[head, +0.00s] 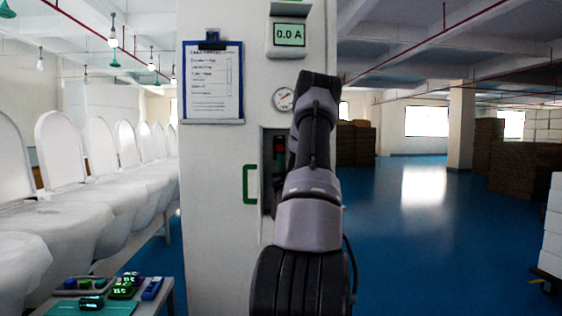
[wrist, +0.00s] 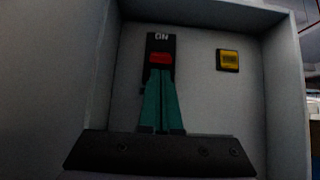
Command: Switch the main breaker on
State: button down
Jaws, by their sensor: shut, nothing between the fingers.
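The main breaker (wrist: 161,42) is a black plate marked ON with a red toggle (wrist: 160,58), on the back wall of a grey recessed box. In the wrist view, my gripper (wrist: 159,73) has two teal fingers shut together with nothing between them. The fingertips are just below the red toggle and overlap its lower edge in the picture; I cannot tell if they touch it. The fingers hide the lower part of the breaker. In the head view, the recess (head: 267,190) in the cabinet is mostly hidden behind my arm.
A yellow button (wrist: 228,60) is right of the breaker. The box's side walls are close around my gripper. The cabinet (head: 215,220) carries a display (head: 289,35) reading 0.0 A, a gauge (head: 284,98), a clipboard (head: 212,85) and a green handle (head: 247,184).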

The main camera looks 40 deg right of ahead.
jog(key=shift+s+a+r+g+y, duration=0.2)
jog(key=shift+s+r+g+y, duration=0.15)
jog(key=shift+g, duration=0.25)
